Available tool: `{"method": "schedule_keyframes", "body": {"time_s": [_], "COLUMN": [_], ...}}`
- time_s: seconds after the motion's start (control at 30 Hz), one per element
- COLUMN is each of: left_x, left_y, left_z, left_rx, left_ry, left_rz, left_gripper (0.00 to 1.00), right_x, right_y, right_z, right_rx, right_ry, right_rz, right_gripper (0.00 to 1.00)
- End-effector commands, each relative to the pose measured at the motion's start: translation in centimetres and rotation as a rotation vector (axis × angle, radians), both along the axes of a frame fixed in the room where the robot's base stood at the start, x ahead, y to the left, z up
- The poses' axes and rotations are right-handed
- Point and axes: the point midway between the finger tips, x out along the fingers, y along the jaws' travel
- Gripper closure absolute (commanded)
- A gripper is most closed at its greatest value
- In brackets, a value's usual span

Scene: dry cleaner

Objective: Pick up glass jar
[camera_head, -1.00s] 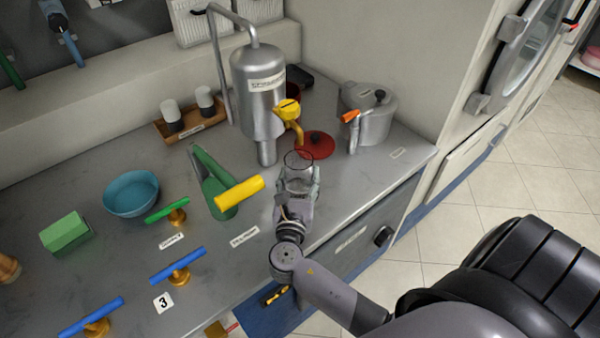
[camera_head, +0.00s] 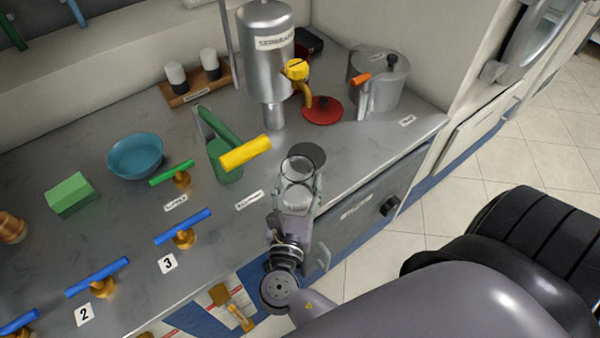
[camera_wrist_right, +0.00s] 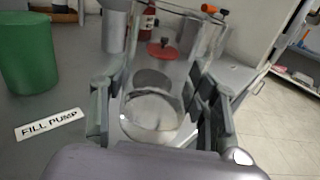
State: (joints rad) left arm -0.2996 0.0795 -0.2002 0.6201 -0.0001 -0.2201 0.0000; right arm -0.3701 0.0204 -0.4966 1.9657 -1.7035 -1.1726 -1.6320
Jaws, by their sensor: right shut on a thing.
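The glass jar (camera_head: 298,170) is clear, with a dark rim, and stands out near the front edge of the grey counter in the head view. My right gripper (camera_head: 297,190) is shut on it, one finger on each side. In the right wrist view the jar (camera_wrist_right: 152,112) sits between the two fingers of the right gripper (camera_wrist_right: 158,112). A dark round patch lies on the counter just behind the jar. I cannot tell whether the jar's base touches the counter. My left gripper is not in view.
A steel separator tank (camera_head: 266,60) with a yellow tap (camera_head: 297,70) stands behind the jar. A red disc (camera_head: 322,110), a steel pot (camera_head: 380,78) and a green pump with a yellow handle (camera_head: 245,152) are near. A teal bowl (camera_head: 135,156) and blue-handled valves are left.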

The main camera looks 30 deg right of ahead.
Motion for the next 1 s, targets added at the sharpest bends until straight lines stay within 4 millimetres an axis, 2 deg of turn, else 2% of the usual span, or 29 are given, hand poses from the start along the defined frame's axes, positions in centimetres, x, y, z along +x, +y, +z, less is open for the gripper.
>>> {"method": "schedule_keyframes", "body": {"time_s": [0.43,1.0], "left_x": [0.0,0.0], "left_y": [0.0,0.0], "left_z": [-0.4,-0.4], "left_rx": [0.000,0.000], "left_ry": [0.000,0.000], "left_rz": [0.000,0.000], "left_gripper": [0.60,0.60], "right_x": [-1.8,-2.0], "right_y": [1.5,1.7], "right_z": [0.0,0.1], "right_rx": [-0.001,-0.001], "right_ry": [-0.001,-0.001], "right_rz": [-0.001,0.000], "right_gripper": [0.82,0.82]}}
